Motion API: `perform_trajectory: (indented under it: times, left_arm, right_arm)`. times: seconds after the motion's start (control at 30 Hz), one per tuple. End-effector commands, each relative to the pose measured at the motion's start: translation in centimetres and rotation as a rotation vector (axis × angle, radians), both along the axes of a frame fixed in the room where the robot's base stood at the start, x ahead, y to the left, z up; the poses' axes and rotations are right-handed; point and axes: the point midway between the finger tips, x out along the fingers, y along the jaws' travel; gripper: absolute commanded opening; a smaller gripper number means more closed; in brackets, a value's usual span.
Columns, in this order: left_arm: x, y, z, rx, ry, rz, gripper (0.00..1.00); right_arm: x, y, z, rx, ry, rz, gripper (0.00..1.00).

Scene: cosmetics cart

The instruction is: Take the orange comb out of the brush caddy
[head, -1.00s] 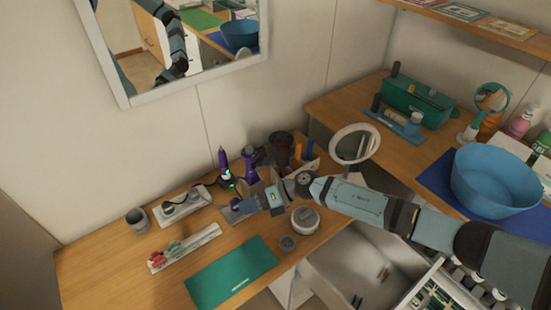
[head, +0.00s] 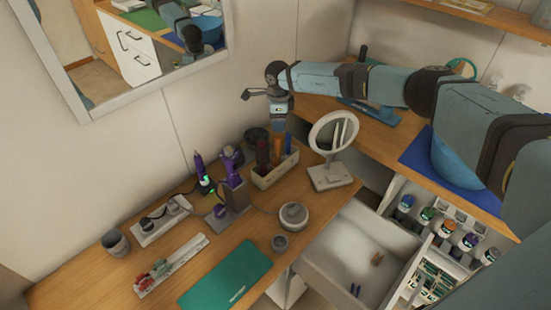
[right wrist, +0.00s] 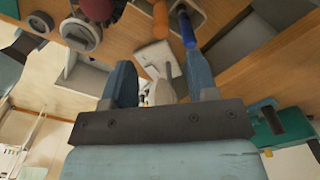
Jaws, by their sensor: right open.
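The brush caddy (head: 263,182) is a pale box at the back of the wooden counter, against the wall. The orange comb (head: 277,150) stands upright in it, with a blue-handled item (head: 288,144) to its right and a dark red item to its left. In the right wrist view the orange comb (right wrist: 160,20) and the blue handle (right wrist: 188,28) show beyond the fingertips. My right gripper (head: 279,124) points down above the caddy, close over the comb's top. In the right wrist view its fingers (right wrist: 158,62) are apart, with nothing clearly held. My left gripper is out of view.
A round white mirror (head: 333,150) stands right of the caddy. Purple tools (head: 230,163) stand to its left, and a round white jar (head: 293,215) in front. A green mat (head: 226,275) lies at the counter's front. An open drawer (head: 345,250) is at lower right.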

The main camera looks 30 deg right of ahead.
Motion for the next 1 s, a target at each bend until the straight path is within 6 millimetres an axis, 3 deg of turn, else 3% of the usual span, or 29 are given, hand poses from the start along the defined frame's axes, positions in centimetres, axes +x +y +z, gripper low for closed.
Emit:
perform_trajectory:
  times: [0.03, 0.1, 0.37, 0.63, 0.93, 1.0]
  left_arm:
    - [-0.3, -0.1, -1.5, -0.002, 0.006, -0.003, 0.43]
    - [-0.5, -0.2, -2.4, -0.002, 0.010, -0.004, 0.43]
    - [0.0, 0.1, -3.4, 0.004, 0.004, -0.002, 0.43]
    - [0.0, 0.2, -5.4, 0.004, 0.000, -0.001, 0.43]
    - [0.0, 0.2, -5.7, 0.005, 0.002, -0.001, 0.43]
    - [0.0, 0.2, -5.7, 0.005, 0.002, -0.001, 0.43]
  right_arm:
    - [-0.1, 0.1, -1.9, 0.000, 0.002, 0.000, 0.54]
    - [0.0, 0.1, -3.2, 0.001, 0.002, 0.000, 0.54]
    - [0.0, 0.1, -5.2, 0.002, 0.000, 0.000, 0.54]
    - [-0.2, 0.0, -9.3, 0.003, 0.001, 0.000, 0.54]
    - [-0.2, 0.0, -9.7, 0.003, 0.000, 0.000, 0.54]
    - [-0.2, 0.0, -9.7, 0.003, 0.000, 0.000, 0.37]
